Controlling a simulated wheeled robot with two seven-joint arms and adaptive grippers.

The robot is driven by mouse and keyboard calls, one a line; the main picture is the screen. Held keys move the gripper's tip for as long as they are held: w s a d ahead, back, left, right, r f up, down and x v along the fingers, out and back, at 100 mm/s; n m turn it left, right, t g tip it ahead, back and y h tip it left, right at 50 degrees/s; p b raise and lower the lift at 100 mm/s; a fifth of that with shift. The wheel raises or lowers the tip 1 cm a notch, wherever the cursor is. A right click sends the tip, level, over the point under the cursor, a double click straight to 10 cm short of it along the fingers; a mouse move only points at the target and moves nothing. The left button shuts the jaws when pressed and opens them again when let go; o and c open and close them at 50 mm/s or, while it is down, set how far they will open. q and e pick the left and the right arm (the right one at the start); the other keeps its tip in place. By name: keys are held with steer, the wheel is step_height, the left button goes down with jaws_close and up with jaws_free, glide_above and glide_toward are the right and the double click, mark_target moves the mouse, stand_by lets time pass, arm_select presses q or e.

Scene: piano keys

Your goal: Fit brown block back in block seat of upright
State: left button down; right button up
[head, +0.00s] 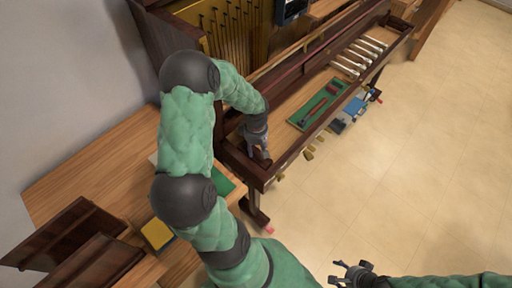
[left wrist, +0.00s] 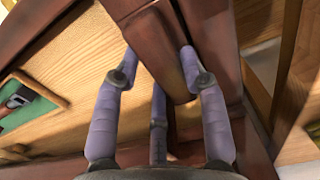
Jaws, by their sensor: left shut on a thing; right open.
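The upright (head: 305,140) is a dark brown piano with its front open, showing a bare wooden key bed. My left gripper (head: 261,155) is at its near left corner, pointing down. In the left wrist view the left gripper (left wrist: 160,75) is shut on the brown block (left wrist: 160,45), with fingers on both sides of it. The block lies against the dark wood of the case end. The block seat is mostly hidden by block and fingers, and I cannot tell whether the block is fully down in it. My right gripper (head: 352,272) is open and empty above the floor.
A green tray (head: 318,104) with tools lies on the key bed, also at left in the left wrist view (left wrist: 28,103). A wooden table (head: 85,165) with dark panels (head: 75,240) is at left. The floor in front is mostly clear.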

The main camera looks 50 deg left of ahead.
arm_select(q)
steer(key=c, duration=0.6)
jaws_free()
steer(key=shift+r, duration=0.1)
step_height(320, 180, up, 12)
steer(key=shift+f, duration=0.1)
stand_by(0.5)
